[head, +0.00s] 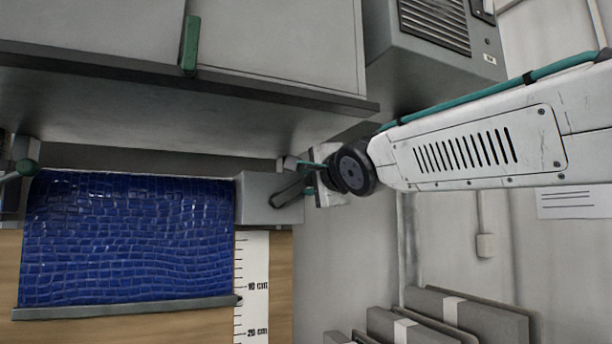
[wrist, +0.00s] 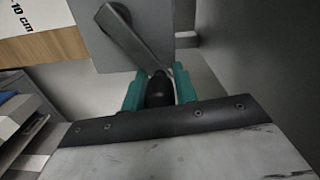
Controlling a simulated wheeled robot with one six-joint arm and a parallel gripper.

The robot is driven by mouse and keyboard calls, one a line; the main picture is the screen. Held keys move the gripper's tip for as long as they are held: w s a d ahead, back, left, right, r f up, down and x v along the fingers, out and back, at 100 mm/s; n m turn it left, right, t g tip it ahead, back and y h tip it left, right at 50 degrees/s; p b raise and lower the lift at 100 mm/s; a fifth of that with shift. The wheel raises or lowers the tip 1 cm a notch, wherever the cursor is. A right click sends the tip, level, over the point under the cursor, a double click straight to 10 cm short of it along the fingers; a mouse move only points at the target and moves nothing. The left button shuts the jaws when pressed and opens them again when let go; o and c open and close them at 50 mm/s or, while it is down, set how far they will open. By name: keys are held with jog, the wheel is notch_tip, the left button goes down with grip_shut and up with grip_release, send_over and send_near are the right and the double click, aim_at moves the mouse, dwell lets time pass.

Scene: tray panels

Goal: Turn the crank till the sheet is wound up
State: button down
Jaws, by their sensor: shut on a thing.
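The blue tile-patterned sheet (head: 130,240) hangs unrolled in the head view. The grey crank arm (head: 288,193) sits on a grey housing (head: 262,187) at the sheet's upper right. In the wrist view the crank arm (wrist: 126,38) slants down to a dark handle (wrist: 160,92). My gripper (wrist: 158,84) has its teal fingers on both sides of this handle, shut on it. In the head view my gripper (head: 316,182) is partly hidden by my wrist.
A grey cabinet (head: 280,40) with a green handle (head: 190,45) overhangs the sheet and crank closely. Grey boxes (head: 470,318) stand low at the right.

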jog(key=shift+d+f+m, duration=0.2)
jog(key=shift+f+m, duration=0.25)
jog(key=shift+m, duration=0.55)
jog(key=c, duration=1.2)
grip_release()
jog(key=shift+a, duration=0.1)
jog(key=shift+o, duration=0.2)
jog(key=shift+w, duration=0.1)
jog(key=shift+f, duration=0.1)
jog(key=v, duration=0.8)
jog(key=shift+w, duration=0.1)
